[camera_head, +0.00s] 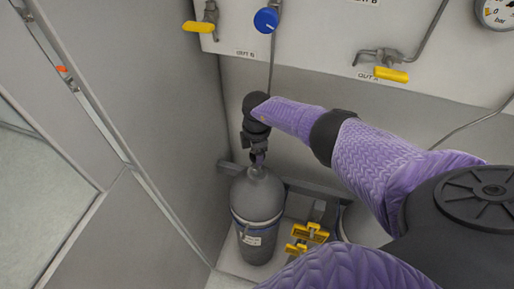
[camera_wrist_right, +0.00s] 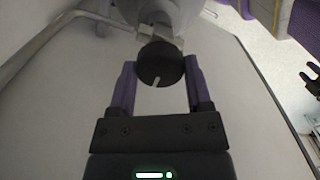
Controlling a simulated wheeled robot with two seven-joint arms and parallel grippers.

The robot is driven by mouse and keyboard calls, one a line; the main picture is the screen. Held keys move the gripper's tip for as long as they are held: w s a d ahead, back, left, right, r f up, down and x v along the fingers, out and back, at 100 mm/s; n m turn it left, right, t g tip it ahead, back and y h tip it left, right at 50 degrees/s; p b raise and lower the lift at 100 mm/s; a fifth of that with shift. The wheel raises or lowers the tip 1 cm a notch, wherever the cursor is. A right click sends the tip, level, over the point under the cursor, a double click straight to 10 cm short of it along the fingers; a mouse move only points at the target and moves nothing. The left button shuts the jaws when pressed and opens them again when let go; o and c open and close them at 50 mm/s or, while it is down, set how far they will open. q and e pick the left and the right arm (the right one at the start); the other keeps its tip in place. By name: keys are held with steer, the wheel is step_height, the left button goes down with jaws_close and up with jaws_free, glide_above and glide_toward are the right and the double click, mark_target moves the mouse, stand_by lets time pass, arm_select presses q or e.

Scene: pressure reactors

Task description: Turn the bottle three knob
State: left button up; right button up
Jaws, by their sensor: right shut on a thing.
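A grey bottle (camera_head: 258,200) with a pale label stands upright at the wall, in a corner beside a grey partition. My right gripper (camera_head: 258,157) points down at the top of this bottle, and its wrist hides part of the neck. In the right wrist view, a round black knob (camera_wrist_right: 160,63) with a white mark sits between the two purple fingers of my right gripper (camera_wrist_right: 160,82). The fingers are closed around the knob's sides. The white mark points down and slightly left. The bottle's number cannot be read. My left gripper does not show.
A panel above carries a blue knob (camera_head: 266,20), yellow-handled valves (camera_head: 391,74) and a gauge (camera_head: 498,12). Yellow clamps (camera_head: 309,232) sit right of the bottle. The grey partition (camera_head: 150,120) stands close on the left. My right arm covers much of the right side.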

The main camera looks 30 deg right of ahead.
steer(key=shift+m, duration=0.5)
steer(key=o, duration=1.3)
step_height(320, 180, up, 10)
steer(key=p, duration=0.4)
